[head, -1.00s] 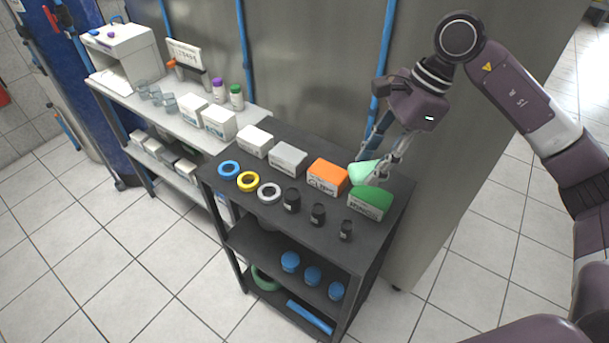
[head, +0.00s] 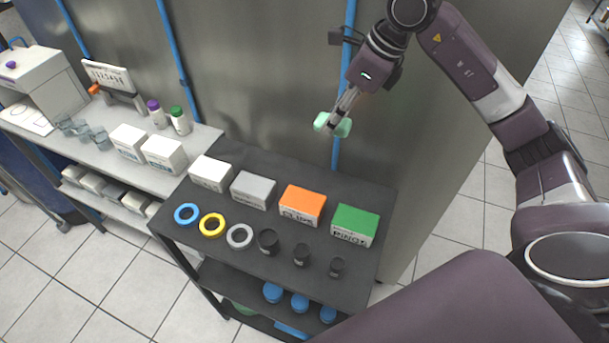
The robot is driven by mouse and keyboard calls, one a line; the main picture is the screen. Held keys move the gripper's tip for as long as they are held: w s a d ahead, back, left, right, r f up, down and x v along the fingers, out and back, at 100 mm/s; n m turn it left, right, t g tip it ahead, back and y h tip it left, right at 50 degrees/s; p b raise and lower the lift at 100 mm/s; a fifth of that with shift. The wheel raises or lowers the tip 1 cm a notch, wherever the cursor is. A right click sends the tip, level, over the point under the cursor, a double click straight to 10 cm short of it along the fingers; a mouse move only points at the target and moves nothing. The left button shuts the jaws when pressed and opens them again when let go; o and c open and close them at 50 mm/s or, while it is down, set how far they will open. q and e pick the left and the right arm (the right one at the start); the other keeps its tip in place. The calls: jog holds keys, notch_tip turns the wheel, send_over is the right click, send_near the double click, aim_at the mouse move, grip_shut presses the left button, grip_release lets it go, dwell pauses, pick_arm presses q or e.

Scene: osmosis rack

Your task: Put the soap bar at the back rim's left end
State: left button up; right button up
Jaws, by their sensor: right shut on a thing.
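The soap bar (head: 322,122) is pale green and is held in the air above the back of the dark rack. My right gripper (head: 338,120) is shut on it, with its fingers pointing down and covering part of the bar. The dark rack's top (head: 290,262) is below, and its back rim runs behind a row of boxes. At the left end of that row is a white box (head: 211,172). My left gripper is not in the view.
A grey box (head: 254,189), an orange box (head: 302,205) and a green box (head: 355,224) stand along the back of the rack. Coloured rings and black jars stand in front. A light bench (head: 100,160) adjoins at left; a metal wall rises behind.

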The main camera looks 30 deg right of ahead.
jog(key=f+p, duration=0.1)
jog(key=f, duration=0.5)
jog(key=f+p, duration=0.1)
jog(key=f, duration=0.6)
jog(key=shift+s, duration=0.2)
jog(key=shift+f+p, duration=0.6)
jog(key=shift+f, duration=1.65)
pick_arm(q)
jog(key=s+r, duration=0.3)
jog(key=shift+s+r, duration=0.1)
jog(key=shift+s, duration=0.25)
pick_arm(e)
jog(key=shift+f, duration=0.2)
jog(key=o, duration=1.1)
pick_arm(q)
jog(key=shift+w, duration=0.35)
pick_arm(e)
jog(key=shift+o, duration=0.5)
